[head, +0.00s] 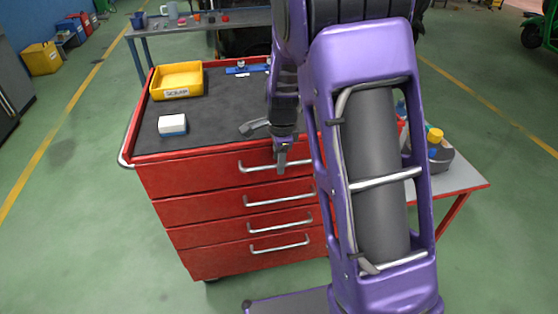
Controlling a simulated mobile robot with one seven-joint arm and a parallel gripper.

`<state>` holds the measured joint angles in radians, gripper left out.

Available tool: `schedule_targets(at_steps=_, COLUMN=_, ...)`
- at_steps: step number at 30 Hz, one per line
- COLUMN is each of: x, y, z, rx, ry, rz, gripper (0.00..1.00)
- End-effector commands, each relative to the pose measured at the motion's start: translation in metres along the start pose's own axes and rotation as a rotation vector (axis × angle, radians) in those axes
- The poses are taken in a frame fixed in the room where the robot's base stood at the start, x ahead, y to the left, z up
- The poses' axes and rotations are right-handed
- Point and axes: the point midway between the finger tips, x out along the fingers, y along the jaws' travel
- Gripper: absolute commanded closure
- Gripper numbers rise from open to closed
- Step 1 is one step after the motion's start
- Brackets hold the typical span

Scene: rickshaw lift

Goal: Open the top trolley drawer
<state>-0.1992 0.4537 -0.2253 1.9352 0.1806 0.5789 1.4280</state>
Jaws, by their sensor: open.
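The red tool trolley (160,183) stands in front of me with several drawers stacked in its front. The top drawer (200,176) looks closed, flush with the drawers below. Its silver bar handle (257,168) runs across its right part. My gripper (281,163) points down at the trolley's front edge and overlaps this handle in the picture. It is open. I cannot tell whether its fingers touch the handle or are around it. My purple arm hides the right side of the trolley.
On the dark trolley top lie a yellow bin (177,82), a white and blue box (172,125) and a grey tool (253,126). A side table (457,180) with bottles stands at right.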

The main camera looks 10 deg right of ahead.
Motion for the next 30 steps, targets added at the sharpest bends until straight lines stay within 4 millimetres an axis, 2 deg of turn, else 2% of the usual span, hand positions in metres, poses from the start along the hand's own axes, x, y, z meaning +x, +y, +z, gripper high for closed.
schedule_targets(at_steps=8, x=0.001, y=-0.0002, z=-0.0002, rx=0.0, ry=0.0, rz=0.0, gripper=0.55)
schedule_targets(at_steps=15, x=0.0009, y=-0.0002, z=-0.0002, rx=0.0, ry=0.0, rz=0.0, gripper=0.98)
schedule_targets(at_steps=16, x=0.0008, y=-0.0002, z=-0.0002, rx=0.0, ry=0.0, rz=0.0, gripper=1.0)
schedule_targets(at_steps=30, x=0.0007, y=-0.0002, z=-0.0003, rx=0.0, ry=0.0, rz=0.0, gripper=1.0)
